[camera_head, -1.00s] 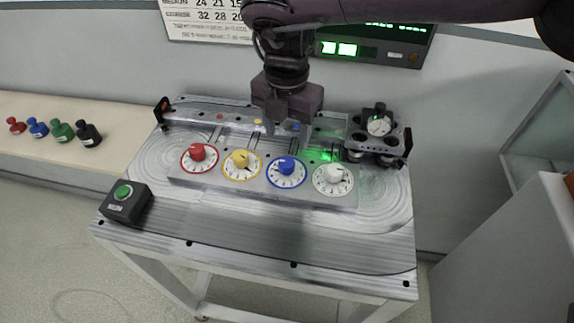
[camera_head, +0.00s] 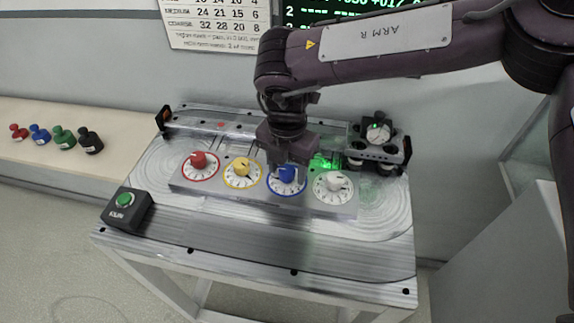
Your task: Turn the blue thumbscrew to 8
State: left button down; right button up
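The blue thumbscrew (camera_head: 287,174) stands on a white dial with a blue rim, third from the left in a row on the grey block on the metal table (camera_head: 250,240). My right gripper (camera_head: 288,165) points down at it from above and behind, its fingers at or around the knob. Whether the fingers touch the knob or are closed on it is too small to tell. The dial's numbers and pointer are too small to read. My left gripper is not in view.
Red (camera_head: 199,161), yellow (camera_head: 241,167) and white (camera_head: 334,182) thumbscrews stand on dials beside the blue one. A dial gauge (camera_head: 378,131) sits at the back right. A black box with a green button (camera_head: 124,200) is at the front left. The table's front is clear.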

aim_at(287, 169)
jog(key=c, duration=0.9)
jog(key=shift+o, duration=0.2)
jog(key=shift+m, duration=2.9)
jog(key=shift+w+r, duration=0.1)
jog(key=o, duration=1)
jog(key=shift+c, duration=0.2)
notch_tip(287, 169, up, 8)
jog(key=shift+f+b, duration=0.1)
jog(key=shift+b, duration=0.2)
